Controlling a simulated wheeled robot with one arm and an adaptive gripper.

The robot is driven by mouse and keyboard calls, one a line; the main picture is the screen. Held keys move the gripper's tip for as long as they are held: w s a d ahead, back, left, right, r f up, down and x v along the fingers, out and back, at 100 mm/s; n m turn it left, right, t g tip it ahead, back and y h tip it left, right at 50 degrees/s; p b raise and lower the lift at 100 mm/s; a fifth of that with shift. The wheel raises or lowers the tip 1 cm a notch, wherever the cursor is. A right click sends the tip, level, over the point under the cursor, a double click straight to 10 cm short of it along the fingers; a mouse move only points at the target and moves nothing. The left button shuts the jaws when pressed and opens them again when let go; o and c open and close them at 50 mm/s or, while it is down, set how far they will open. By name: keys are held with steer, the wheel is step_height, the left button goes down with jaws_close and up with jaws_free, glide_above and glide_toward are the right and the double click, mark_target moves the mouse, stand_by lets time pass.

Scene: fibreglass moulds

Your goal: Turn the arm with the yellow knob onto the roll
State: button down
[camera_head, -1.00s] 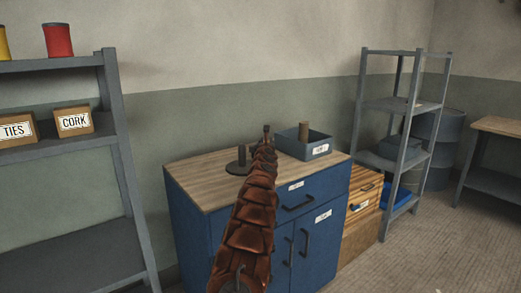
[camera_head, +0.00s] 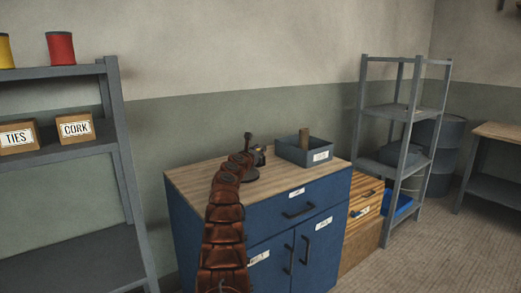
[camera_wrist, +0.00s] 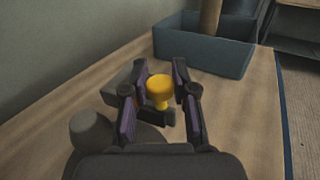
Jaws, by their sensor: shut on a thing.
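The yellow knob (camera_wrist: 160,91) stands between my two fingertips in the wrist view. My gripper (camera_wrist: 161,80) is shut on it, one finger on each side. A dark grey block shows behind and left of the knob. A rounded grey post top (camera_wrist: 88,129) rises from a dark round base at the lower left. In the head view my gripper (camera_head: 258,154) is over the cabinet top, beside the dark post (camera_head: 248,140). My own arm covers much of the base (camera_head: 249,176). I cannot clearly make out the roll or how the knob's arm joins the stand.
Shelves (camera_head: 65,145) stand at the left. The front right of the top is clear.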

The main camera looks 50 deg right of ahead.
stand_by(0.5)
steer(key=c, duration=0.9)
jaws_free()
steer(key=shift+a+r, duration=0.1)
steer(key=shift+a, duration=0.55)
steer(key=v, duration=1)
steer(key=shift+s+a, duration=0.15)
steer(key=shift+a, duration=0.15)
steer(key=shift+c, duration=0.2)
